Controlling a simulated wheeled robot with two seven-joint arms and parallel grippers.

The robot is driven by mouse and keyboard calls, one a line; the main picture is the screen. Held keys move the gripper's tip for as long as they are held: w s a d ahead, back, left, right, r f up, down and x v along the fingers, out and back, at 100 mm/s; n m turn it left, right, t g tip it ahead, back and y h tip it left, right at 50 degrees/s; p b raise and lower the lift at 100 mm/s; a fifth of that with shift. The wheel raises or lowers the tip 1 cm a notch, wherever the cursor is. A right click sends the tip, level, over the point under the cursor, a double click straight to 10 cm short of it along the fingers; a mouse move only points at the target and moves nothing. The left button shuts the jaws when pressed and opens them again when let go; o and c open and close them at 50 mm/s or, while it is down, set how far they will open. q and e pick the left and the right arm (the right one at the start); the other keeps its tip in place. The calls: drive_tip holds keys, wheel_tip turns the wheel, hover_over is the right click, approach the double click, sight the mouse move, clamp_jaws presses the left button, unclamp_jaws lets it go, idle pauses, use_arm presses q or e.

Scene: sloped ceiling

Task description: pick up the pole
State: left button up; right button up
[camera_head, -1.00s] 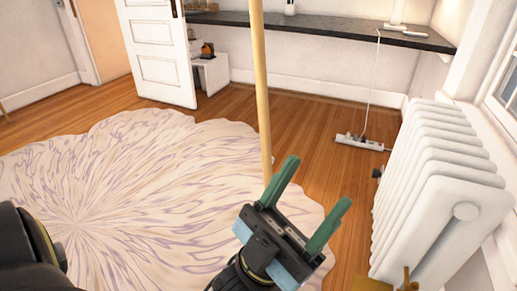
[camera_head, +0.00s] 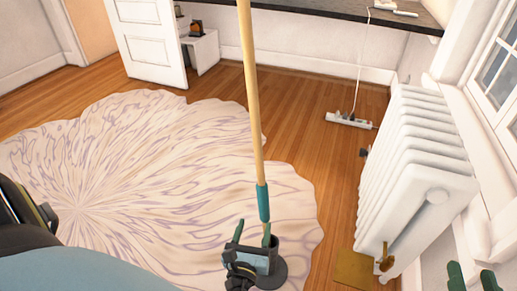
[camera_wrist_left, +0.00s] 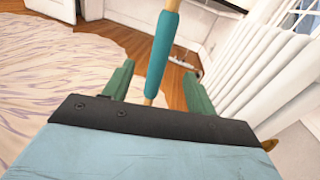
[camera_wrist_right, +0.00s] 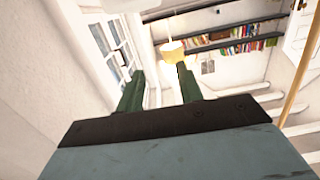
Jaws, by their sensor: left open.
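The pole (camera_head: 253,95) is a long pale wooden rod with a teal grip (camera_head: 263,203) near its lower end. My left gripper (camera_head: 253,237) is open at the pole's lower part, below the teal grip. In the left wrist view the pole's teal grip (camera_wrist_left: 161,55) shows between the two spread green fingers (camera_wrist_left: 158,92), which have not closed on it. My right gripper (camera_head: 471,277) is at the bottom right corner, away from the pole. Its fingers (camera_wrist_right: 160,88) are apart and empty.
A power strip (camera_head: 349,121) lies on the wood floor. A patterned rug (camera_head: 150,180) spreads to the left. A white door (camera_head: 150,40) stands open behind.

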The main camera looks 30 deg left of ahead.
sight(262, 203)
use_arm(q)
drive_tip(key=b+x, duration=0.2)
drive_tip(key=x, duration=0.4)
drive_tip(key=shift+w+a, duration=0.2)
drive_tip(key=shift+w, duration=0.15)
drive_tip(key=shift+w+a, duration=0.25)
drive_tip(key=shift+w, duration=0.35)
drive_tip(key=b+x, duration=0.1)
drive_tip(key=x, duration=0.1)
drive_tip(key=b+x, duration=0.1)
drive_tip(key=x, duration=0.1)
drive_tip(key=shift+w+d+f+b, duration=0.1)
drive_tip(key=shift+d+f+b, duration=0.1)
drive_tip(key=shift+f+b, duration=0.15)
drive_tip(key=shift+w+a+r, duration=0.15)
drive_tip(key=shift+w+a, duration=0.05)
drive_tip(key=shift+w, duration=0.3)
use_arm(e)
drive_tip(key=s+r+t+y, duration=0.3)
drive_tip(key=s+r+t, duration=0.1)
drive_tip(key=r+t, duration=0.5)
drive_tip(key=shift+s+a+r+t, duration=0.15)
drive_tip(key=shift+r+t, duration=0.25)
drive_tip(key=shift+r, duration=0.35)
use_arm(q)
drive_tip(key=shift+c, duration=0.4)
clamp_jaws()
